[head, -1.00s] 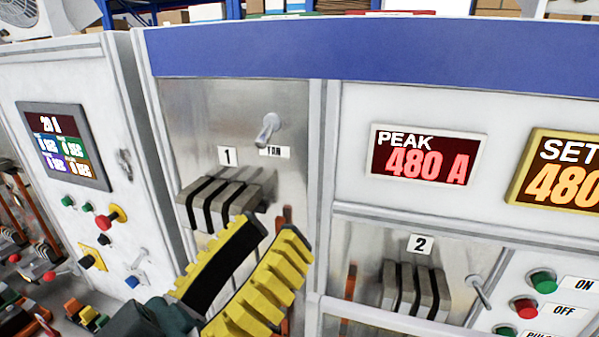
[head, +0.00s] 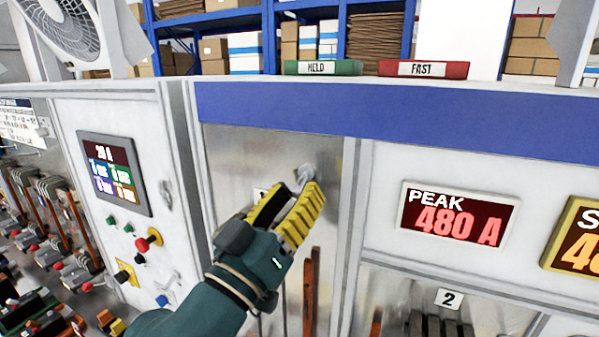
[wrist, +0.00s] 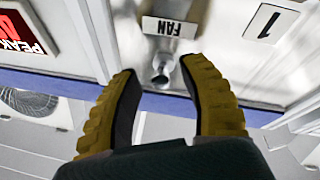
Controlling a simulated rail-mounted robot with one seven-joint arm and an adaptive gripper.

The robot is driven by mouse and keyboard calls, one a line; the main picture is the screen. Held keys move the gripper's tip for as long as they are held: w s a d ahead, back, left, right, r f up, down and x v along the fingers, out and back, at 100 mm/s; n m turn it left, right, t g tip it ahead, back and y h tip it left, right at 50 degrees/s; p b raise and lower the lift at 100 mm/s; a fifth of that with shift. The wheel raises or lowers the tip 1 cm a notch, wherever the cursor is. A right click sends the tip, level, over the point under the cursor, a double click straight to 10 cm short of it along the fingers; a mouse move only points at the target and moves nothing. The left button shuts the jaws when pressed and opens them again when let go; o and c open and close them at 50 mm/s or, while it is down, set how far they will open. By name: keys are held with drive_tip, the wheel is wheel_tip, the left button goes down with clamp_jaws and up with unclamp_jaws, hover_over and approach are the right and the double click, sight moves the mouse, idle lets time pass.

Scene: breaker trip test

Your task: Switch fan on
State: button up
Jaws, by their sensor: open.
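The fan switch (head: 305,173) is a small metal toggle on the grey metal panel, and my gripper partly covers it in the head view. In the wrist view, which is upside down, the toggle (wrist: 162,70) shows between my two fingertips, next to the FAN label (wrist: 168,27). My gripper (head: 289,196) has yellow ribbed fingers with dark pads. In the wrist view my gripper (wrist: 160,72) is open, with a gap on both sides of the toggle. A white fan (head: 66,28) stands at the top left; I cannot tell whether it turns.
A red PEAK display (head: 457,215) reads 480 A on the right. A panel with a screen (head: 115,172), buttons and knobs stands on the left. A green HELD block (head: 322,68) and a red FAST block (head: 423,69) lie on the cabinet top.

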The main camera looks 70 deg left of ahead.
drive_tip(key=shift+w+a+r, duration=0.25)
drive_tip(key=shift+w+a, duration=0.2)
drive_tip(key=shift+w, duration=0.05)
